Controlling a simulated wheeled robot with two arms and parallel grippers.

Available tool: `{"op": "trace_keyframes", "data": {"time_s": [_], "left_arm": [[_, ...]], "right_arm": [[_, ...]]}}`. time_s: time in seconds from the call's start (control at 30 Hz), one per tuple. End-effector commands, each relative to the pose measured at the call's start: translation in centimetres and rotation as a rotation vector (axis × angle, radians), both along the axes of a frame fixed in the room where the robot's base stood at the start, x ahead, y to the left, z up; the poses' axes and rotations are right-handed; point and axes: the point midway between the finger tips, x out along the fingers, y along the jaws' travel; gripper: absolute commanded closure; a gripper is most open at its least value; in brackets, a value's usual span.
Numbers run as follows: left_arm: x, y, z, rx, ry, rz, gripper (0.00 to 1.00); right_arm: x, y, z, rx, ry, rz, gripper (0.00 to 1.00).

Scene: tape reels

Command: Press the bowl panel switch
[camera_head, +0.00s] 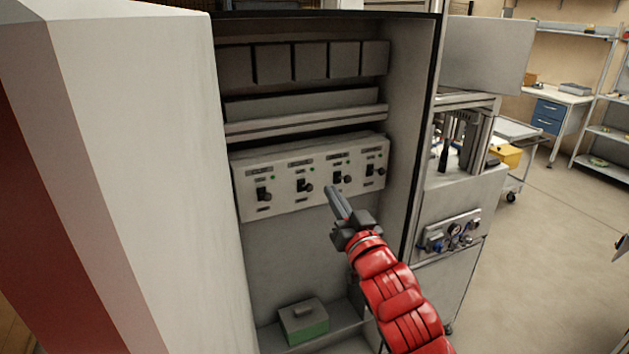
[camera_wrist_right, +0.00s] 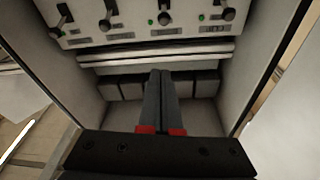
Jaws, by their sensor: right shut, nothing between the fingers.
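A pale switch panel (camera_head: 310,176) with several black switches in a row is inside the open cabinet. Each switch has a label above and below it, with a small green light by the upper one; which label reads bowl is too small to tell. The panel also shows upside down at the top of the right wrist view (camera_wrist_right: 140,22). My right gripper (camera_head: 333,194) is shut and empty, its tips in front of the panel near the third switch from the left (camera_head: 340,179). I cannot tell whether it touches. In the wrist view the shut fingers (camera_wrist_right: 160,78) point into the cabinet.
The cabinet's side walls (camera_head: 407,130) close in on both sides of the panel. A green-and-grey box (camera_head: 303,322) sits on the cabinet floor. A machine with a gauge plate (camera_head: 452,231) stands at the right. Open floor (camera_head: 550,250) lies further right.

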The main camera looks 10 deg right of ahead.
Motion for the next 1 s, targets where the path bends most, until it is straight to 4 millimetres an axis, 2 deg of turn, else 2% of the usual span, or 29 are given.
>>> {"op": "trace_keyframes", "data": {"time_s": [0.17,0.33,0.83,1.0], "left_arm": [[0.0,0.0,0.1,0.000,0.000,0.000,0.50],[0.0,0.0,1.0,0.000,0.000,0.000,0.50],[0.0,0.0,5.2,0.000,0.000,0.000,0.50],[0.0,0.0,6.5,0.000,0.000,0.000,0.50]], "right_arm": [[0.1,0.1,0.1,0.000,-0.001,0.001,1.00],[1.5,0.4,0.8,0.000,-0.005,0.004,1.00],[9.9,1.4,2.5,0.002,-0.004,0.003,1.00],[9.4,1.7,-0.2,0.001,0.001,0.003,1.00]]}}
